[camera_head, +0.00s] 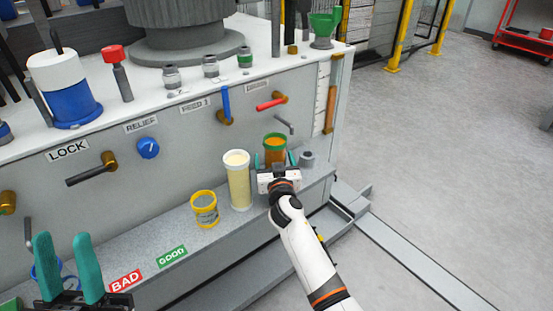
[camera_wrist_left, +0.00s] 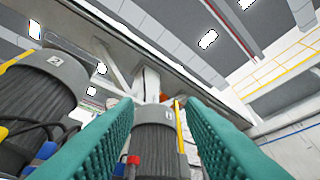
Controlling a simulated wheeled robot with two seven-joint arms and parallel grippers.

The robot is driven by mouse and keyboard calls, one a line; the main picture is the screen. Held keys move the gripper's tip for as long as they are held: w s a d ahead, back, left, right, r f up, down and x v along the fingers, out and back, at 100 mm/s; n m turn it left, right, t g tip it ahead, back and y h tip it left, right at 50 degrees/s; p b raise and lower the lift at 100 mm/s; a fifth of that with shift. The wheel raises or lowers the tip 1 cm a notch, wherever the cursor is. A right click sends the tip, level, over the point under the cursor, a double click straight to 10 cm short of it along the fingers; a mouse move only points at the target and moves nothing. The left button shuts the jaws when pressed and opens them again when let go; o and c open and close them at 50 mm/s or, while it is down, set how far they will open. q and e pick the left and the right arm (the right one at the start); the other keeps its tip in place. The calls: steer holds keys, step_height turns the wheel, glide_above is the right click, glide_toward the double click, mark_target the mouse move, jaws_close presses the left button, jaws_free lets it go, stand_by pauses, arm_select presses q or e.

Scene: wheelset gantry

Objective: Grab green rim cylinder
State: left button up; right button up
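The green rim cylinder (camera_head: 275,143), amber with a green top rim, stands upright on the grey ledge (camera_head: 190,233) in the head view. My right gripper (camera_head: 275,160) is at it, its teal fingertips on either side. The fingers look spread a little wider than the cylinder; the white gripper body hides its lower part, so contact is not clear. My left gripper (camera_head: 68,268) is open and empty at the lower left. Its two teal fingers also show wide apart in the left wrist view (camera_wrist_left: 163,125), with nothing between them.
A tall cream cylinder (camera_head: 238,182) and a short yellow-rimmed jar (camera_head: 204,208) stand left of the green rim cylinder. A small grey fitting (camera_head: 307,160) is close on its right. A red-handled lever (camera_head: 271,104) and a grey lever (camera_head: 284,124) stick out above.

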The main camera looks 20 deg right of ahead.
steer(key=c, duration=1.2)
steer(key=shift+r, duration=0.1)
steer(key=shift+c, duration=0.6)
steer(key=shift+s, duration=0.1)
